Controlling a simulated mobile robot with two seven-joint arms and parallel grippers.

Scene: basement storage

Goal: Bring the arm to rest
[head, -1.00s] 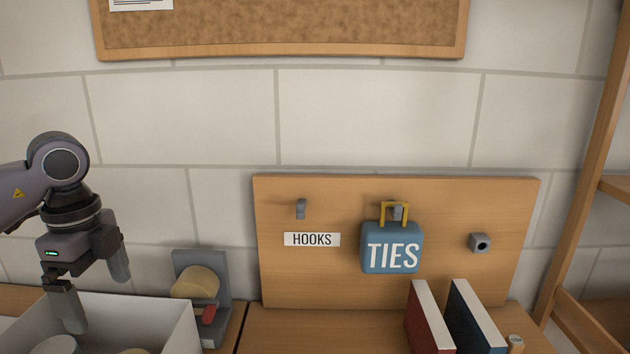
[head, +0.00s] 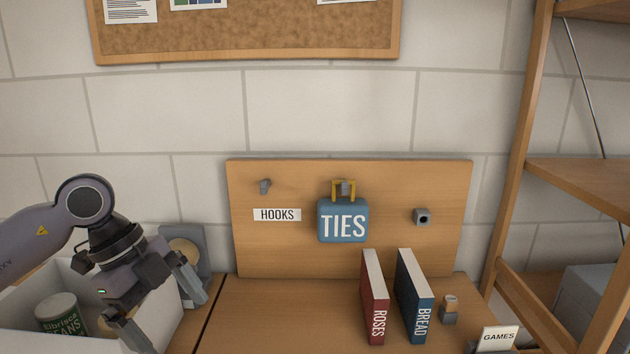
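My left arm comes in from the left, and its gripper (head: 162,306) hangs over the right part of a white box (head: 27,302). Its two fingers are spread apart with nothing seen between them. The blue TIES bag (head: 343,222) hangs by its yellow handle from the middle hook of the wooden hook board (head: 300,250), clear of the gripper. My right gripper is out of the picture.
A green-labelled can (head: 62,318) stands in the white box. A grey stand (head: 190,240) is behind the gripper. Red ROSES (head: 374,305) and blue BREAD (head: 415,300) books stand upright, with a GAMES card (head: 497,339) to their right. A wooden shelf (head: 520,150) rises at right.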

